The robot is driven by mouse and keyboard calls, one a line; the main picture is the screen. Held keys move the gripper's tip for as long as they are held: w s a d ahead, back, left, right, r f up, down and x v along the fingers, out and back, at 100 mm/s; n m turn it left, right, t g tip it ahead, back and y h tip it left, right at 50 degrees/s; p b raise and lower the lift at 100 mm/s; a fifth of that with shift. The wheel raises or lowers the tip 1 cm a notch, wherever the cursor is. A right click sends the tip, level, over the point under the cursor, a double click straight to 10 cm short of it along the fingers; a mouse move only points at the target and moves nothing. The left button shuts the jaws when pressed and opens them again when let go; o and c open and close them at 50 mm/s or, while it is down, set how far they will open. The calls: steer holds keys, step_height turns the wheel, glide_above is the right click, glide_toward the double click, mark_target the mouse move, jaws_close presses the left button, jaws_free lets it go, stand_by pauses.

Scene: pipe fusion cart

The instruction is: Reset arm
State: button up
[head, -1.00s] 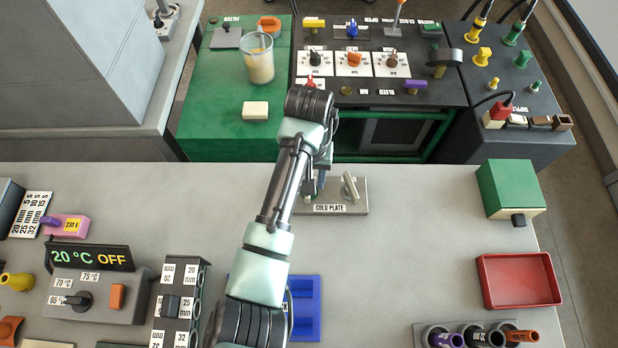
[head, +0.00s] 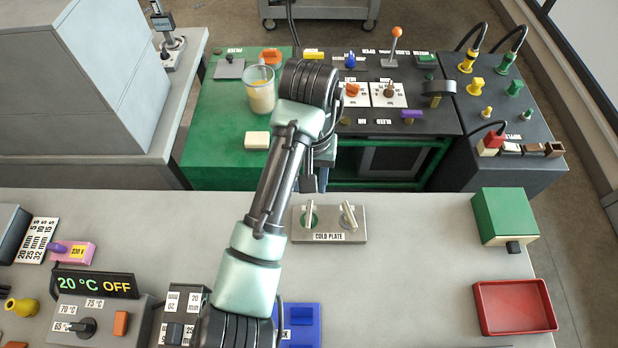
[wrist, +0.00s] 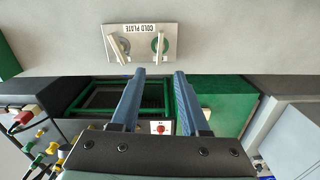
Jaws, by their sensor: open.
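My gripper (wrist: 160,78) is open in the wrist view, with its two blue fingers apart and nothing between them. In the head view my arm reaches over the bench, and the gripper is mostly hidden behind my own wrist. The cold plate (head: 328,237) is a grey block on the bench with two light handles standing on it, one over a green disc. It also shows in the wrist view (wrist: 143,55), beyond the fingertips and apart from them.
The green and black cart (head: 217,160) stands behind the bench with a beaker (head: 262,98) and a white block (head: 257,140). On the bench are a green box (head: 503,216), a red tray (head: 480,318), a blue holder (head: 310,335) and a temperature unit (head: 80,338). The right middle of the bench is clear.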

stand_by(0.3)
steer(key=w+d+r+t+h, duration=0.1)
steer(key=w+d+r+t, duration=0.25)
steer(key=w+r, duration=0.2)
steer(key=w+d+r+t+h, duration=0.1)
steer(key=w+d+r+t, duration=0.25)
steer(key=r, duration=0.35)
step_height(320, 180, up, 19)
steer(key=w+m+t+h, duration=0.1)
steer(key=w+t+h, duration=0.1)
steer(key=t, duration=0.6)
steer(key=s+a+r+t+y, duration=0.1)
steer(key=s+a+r+t, duration=0.1)
steer(key=s+r+t, duration=0.2)
steer(key=s+a+r+n+t+y, duration=0.1)
steer(key=s+r+t, duration=0.3)
steer(key=s+r, duration=0.4)
steer(key=s+a+r+n+t+y, duration=0.1)
steer(key=s+r, duration=0.5)
steer(key=r, duration=0.6)
steer(key=a+t+y, duration=0.1)
steer(key=a+t, duration=0.1)
steer(key=t, duration=0.1)
steer(key=shift+s+a+r, duration=0.15)
steer(key=shift+a+r, duration=0.05)
steer(key=shift+a, duration=0.15)
